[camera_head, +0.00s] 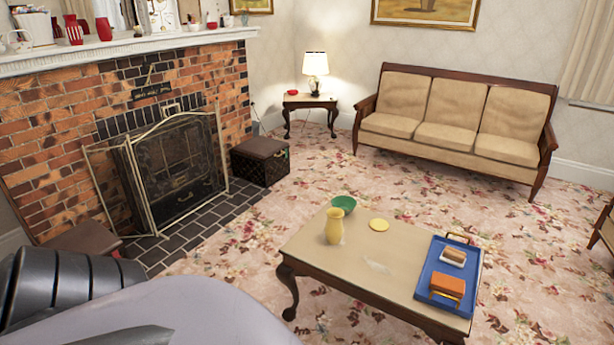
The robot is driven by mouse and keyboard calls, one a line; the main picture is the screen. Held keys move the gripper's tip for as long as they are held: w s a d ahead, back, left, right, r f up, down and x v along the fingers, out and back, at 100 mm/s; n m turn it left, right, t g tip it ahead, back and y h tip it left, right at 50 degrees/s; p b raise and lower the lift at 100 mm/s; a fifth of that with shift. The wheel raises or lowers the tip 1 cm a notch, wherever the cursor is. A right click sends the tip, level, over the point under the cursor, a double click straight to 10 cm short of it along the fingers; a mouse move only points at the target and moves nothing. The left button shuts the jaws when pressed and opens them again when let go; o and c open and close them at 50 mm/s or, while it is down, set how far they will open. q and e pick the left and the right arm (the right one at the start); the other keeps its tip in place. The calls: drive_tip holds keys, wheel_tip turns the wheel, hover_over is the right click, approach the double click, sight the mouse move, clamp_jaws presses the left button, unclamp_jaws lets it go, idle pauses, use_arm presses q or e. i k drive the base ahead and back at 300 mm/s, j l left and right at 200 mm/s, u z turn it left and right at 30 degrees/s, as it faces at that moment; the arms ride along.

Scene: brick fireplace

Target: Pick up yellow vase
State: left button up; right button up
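The yellow vase (334,226) stands upright near the left end of the low wooden coffee table (375,264). Nothing covers it. A green bowl (344,203) sits just behind it and a flat yellow disc (379,225) lies to its right. Parts of my own body fill the lower left of the head view, left of the table and apart from the vase. Neither of my grippers shows in this view.
A blue tray (468,266) with an orange item (447,286) is at the table's right end. A sofa (456,119), a lit lamp (316,68) on a side table and a fireplace screen (172,165) stand farther back. Flowered carpet between them is open.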

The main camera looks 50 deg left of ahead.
sight(334, 229)
drive_tip(key=u, duration=1.5)
drive_tip(key=i+j+z, duration=0.1)
drive_tip(key=i+z, duration=0.15)
drive_tip(key=i, duration=0.25)
drive_tip(key=i+j+z, duration=0.2)
drive_tip(key=i, duration=0.3)
drive_tip(key=i+j+z, duration=0.25)
drive_tip(key=i, duration=0.2)
drive_tip(key=i+j+z, duration=0.2)
drive_tip(key=i+j, duration=0.15)
drive_tip(key=i, duration=0.1)
